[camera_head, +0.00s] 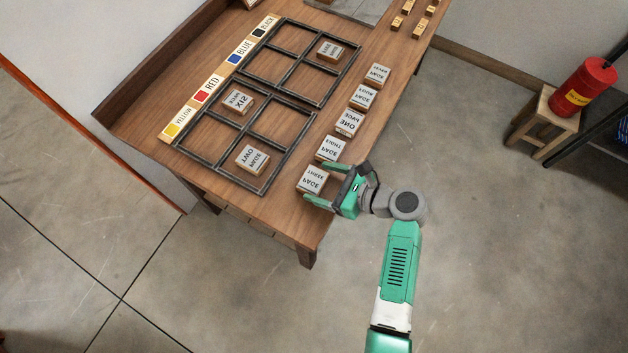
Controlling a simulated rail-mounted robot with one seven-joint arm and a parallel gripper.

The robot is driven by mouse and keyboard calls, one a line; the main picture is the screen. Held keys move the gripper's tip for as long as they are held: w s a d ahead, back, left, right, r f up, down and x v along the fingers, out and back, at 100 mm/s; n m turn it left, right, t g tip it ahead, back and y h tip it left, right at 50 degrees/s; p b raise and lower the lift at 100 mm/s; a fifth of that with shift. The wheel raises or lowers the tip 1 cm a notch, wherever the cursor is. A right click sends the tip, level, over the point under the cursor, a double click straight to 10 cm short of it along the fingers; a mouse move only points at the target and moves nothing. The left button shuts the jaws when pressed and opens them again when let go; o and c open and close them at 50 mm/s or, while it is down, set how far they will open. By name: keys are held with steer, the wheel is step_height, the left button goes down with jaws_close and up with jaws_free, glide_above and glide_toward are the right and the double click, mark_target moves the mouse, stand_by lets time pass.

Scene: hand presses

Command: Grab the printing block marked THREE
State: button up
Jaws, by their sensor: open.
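The printing block marked THREE (313,179) sits on the near right part of the wooden table, at the near end of a row of blocks. Its mirrored lettering faces up. My gripper (314,183) is open at this block, with one green finger along its near side and the other at its far side, toward the EIGHT block. Whether the fingers touch the block cannot be told.
The EIGHT block (332,149) stands close beyond the THREE block, then the ONE block (349,122) and others. Two black metal frames (238,185) hold a few blocks. A colour strip (205,92) lies behind.

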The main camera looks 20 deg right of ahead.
mark_target(314, 181)
steer(key=x, duration=0.3)
steer(key=shift+a+b, duration=0.1)
steer(key=shift+b, duration=0.2)
steer(key=shift+r, duration=0.1)
steer(key=c, duration=0.8)
steer(key=r+p, duration=0.1)
steer(key=r, duration=0.1)
steer(key=s+r+p, duration=0.1)
steer(key=r, duration=0.1)
steer(key=shift+p, duration=0.4)
steer(key=s+p, duration=0.1)
steer(key=s, duration=0.4)
steer(key=s+a+p, duration=0.1)
steer(key=s, duration=0.4)
steer(key=s+r+p, duration=0.1)
steer(key=s+p, duration=0.1)
steer(key=s, duration=0.3)
steer(key=shift+a, duration=0.3)
